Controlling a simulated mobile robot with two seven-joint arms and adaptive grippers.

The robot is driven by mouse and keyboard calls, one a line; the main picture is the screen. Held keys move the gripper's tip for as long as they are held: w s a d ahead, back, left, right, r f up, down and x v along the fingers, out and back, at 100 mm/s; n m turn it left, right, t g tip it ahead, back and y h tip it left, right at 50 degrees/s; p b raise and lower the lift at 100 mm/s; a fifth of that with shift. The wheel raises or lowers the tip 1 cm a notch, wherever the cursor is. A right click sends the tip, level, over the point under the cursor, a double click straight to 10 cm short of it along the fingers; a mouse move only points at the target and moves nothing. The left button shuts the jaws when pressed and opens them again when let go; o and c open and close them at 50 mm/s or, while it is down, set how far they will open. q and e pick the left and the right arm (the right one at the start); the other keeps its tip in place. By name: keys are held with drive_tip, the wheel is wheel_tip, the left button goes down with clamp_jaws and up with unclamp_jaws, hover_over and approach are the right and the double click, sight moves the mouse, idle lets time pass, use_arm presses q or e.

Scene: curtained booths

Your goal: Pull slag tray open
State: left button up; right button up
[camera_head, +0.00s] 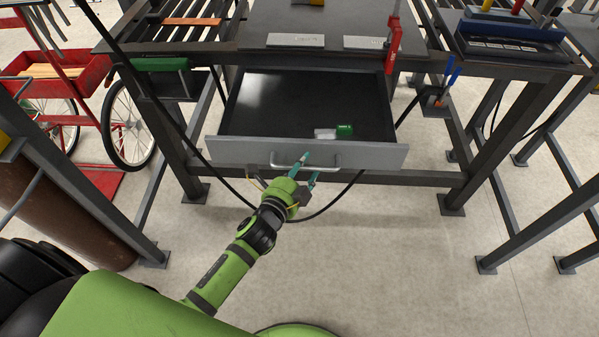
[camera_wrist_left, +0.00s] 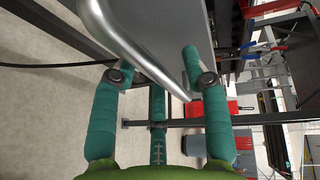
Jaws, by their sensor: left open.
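The slag tray (camera_head: 240,152) is a dark drawer with a grey front under the workbench, standing well open in the head view. A green and white object (camera_head: 343,130) lies inside it. Its silver bar handle (camera_head: 290,167) is at the middle of the front. My left gripper (camera_head: 306,170), with teal fingers, is at the handle and open. In the left wrist view the handle (camera_wrist_left: 140,45) runs between the spread fingers of the gripper (camera_wrist_left: 160,68); I cannot tell whether either finger touches it. My right gripper is not in view.
The steel workbench (camera_head: 330,22) stands above the tray, with metal plates and a red clamp (camera_head: 394,40) on it. A red cart (camera_head: 65,75) with a wheel is at the left. Bench legs flank the tray. The floor (camera_head: 390,260) in front is clear at right.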

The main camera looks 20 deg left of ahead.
use_arm(q)
drive_tip(key=v, duration=1.2)
drive_tip(key=shift+f, duration=0.1)
drive_tip(key=s+a+f+n+g+y+p, duration=0.1)
drive_tip(key=s+f+n+g, duration=0.35)
drive_tip(key=f, duration=0.95)
drive_tip(key=s+a+f+n+g+p, duration=0.15)
drive_tip(key=s+f+n+g, duration=0.35)
drive_tip(key=f, duration=0.9)
drive_tip(key=s+a+f+n+g, duration=0.1)
drive_tip(key=s+f, duration=0.4)
drive_tip(key=s, duration=0.6)
drive_tip(key=s+a+f+n+g+y+p, duration=0.1)
drive_tip(key=s+f+n+g, duration=0.3)
drive_tip(key=s, duration=0.7)
drive_tip(key=shift+a+f+n+p, duration=0.3)
drive_tip(key=shift+a+f+n, duration=0.15)
drive_tip(key=shift+f+n, duration=0.4)
